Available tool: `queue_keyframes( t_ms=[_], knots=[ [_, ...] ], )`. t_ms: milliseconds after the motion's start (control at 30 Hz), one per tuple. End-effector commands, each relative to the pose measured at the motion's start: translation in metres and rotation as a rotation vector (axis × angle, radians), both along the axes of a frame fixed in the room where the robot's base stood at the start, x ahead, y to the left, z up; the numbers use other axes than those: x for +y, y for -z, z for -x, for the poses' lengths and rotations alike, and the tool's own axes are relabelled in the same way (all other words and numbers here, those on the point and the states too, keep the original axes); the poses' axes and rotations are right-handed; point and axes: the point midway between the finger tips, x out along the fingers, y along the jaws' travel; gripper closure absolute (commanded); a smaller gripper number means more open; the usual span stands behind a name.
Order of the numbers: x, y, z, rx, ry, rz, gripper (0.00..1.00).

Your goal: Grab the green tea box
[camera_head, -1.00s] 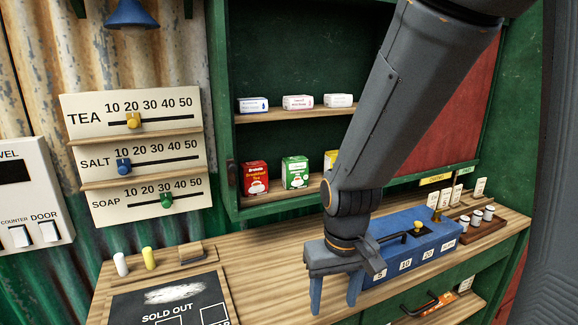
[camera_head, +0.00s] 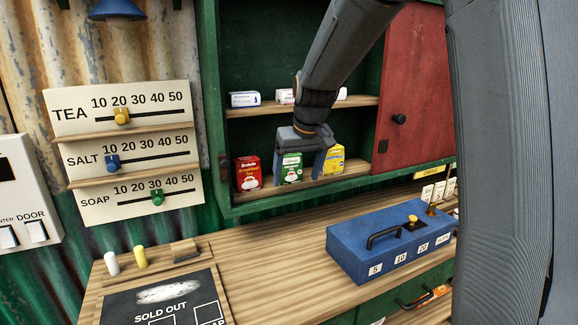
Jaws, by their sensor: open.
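The green tea box (camera_head: 291,171) stands upright on the lower shelf of the green cabinet, between a red tea box (camera_head: 248,173) and a yellow box (camera_head: 333,160). My gripper (camera_head: 300,172) is open in front of the shelf. In the picture its two blue fingers hang on either side of the green box, the left one between the red and green boxes, the right one between the green and yellow boxes. The gripper's body covers the space just above the green box. I cannot tell how deep the fingers reach past its front face.
The upper shelf (camera_head: 262,109) holds small white boxes, partly hidden by my arm. The cabinet's red door (camera_head: 410,90) is at the right. A blue cash box (camera_head: 390,240) stands on the wooden counter (camera_head: 265,262) below. A slider board (camera_head: 120,150) hangs at the left.

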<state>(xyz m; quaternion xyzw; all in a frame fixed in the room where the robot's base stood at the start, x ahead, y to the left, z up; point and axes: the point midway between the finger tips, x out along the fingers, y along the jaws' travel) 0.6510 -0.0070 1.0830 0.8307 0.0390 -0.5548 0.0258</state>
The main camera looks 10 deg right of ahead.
Motion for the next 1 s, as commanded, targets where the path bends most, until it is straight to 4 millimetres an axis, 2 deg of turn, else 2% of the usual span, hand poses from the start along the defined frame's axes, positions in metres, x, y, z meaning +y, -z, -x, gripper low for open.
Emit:
queue_keyframes(
  t_ms=[233, 533, 700, 933, 1000],
  knots=[
    [0.002, 0.0, -0.014, 0.001, -0.001, 0.0, 0.22],
    [0.006, 0.0, -0.055, 0.001, -0.002, 0.001, 0.22],
    [0.006, 0.01, -0.056, 0.001, -0.001, 0.0, 0.22],
    [0.006, 0.012, -0.057, 0.0, -0.001, 0.0, 0.22],
    [0.006, 0.012, -0.057, 0.0, -0.001, 0.0, 0.34]
  ],
)
